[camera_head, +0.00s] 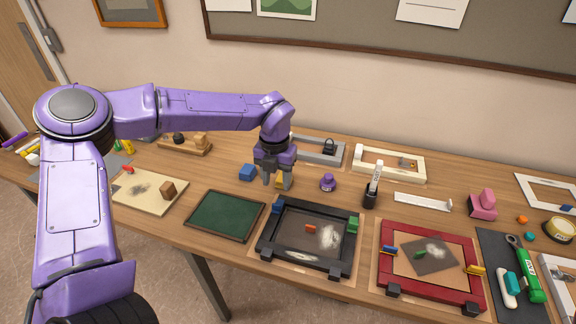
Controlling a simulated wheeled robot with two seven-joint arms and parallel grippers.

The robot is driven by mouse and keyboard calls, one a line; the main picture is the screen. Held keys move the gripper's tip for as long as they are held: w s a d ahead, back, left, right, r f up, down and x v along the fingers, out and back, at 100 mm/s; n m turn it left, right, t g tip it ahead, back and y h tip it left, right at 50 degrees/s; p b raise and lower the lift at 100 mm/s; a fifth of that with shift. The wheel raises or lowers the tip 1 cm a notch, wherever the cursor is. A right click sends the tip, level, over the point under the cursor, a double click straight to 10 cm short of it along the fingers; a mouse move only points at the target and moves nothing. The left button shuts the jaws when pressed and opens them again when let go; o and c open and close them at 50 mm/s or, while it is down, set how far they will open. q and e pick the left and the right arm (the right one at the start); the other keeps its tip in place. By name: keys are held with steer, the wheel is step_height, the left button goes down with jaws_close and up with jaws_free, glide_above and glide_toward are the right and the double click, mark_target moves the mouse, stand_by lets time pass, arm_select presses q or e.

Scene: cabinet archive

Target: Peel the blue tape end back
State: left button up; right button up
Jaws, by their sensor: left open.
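My left gripper (277,186) points down over the table behind the black frame, with its fingers apart. A yellow block (279,179) shows between or behind the fingers; I cannot tell whether they touch it. A blue piece (277,209) sits on the black frame's (262,235) upper left corner, just in front of the gripper and apart from it. Another blue piece (389,250) lies on the left part of the red frame (379,267). I cannot tell which blue piece is the tape end. My right gripper is not in view.
A blue block (247,172) stands left of the gripper and a purple knobbed object (328,183) right of it. A green board (225,215) lies left of the black frame. A brush in a black holder (370,195) stands farther right. Several frames and tools crowd the right end.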

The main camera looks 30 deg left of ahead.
mark_target(277, 209)
arm_select(q)
steer(key=f+b, duration=0.1)
steer(key=s+f+b, duration=0.1)
steer(key=b, duration=0.1)
steer(key=shift+s+f, duration=0.1)
steer(key=shift+f, duration=0.3)
steer(key=f+b, duration=0.2)
steer(key=f, duration=0.1)
steer(key=f+b, duration=0.1)
steer(key=shift+w+f, duration=0.25)
steer(key=shift+w, duration=0.15)
steer(key=shift+s+f+b, duration=0.1)
steer(key=shift+f+b, duration=0.1)
steer(key=shift+b, duration=0.25)
steer(key=shift+r, duration=0.25)
steer(key=shift+f, duration=0.45)
steer(key=shift+c, duration=0.3)
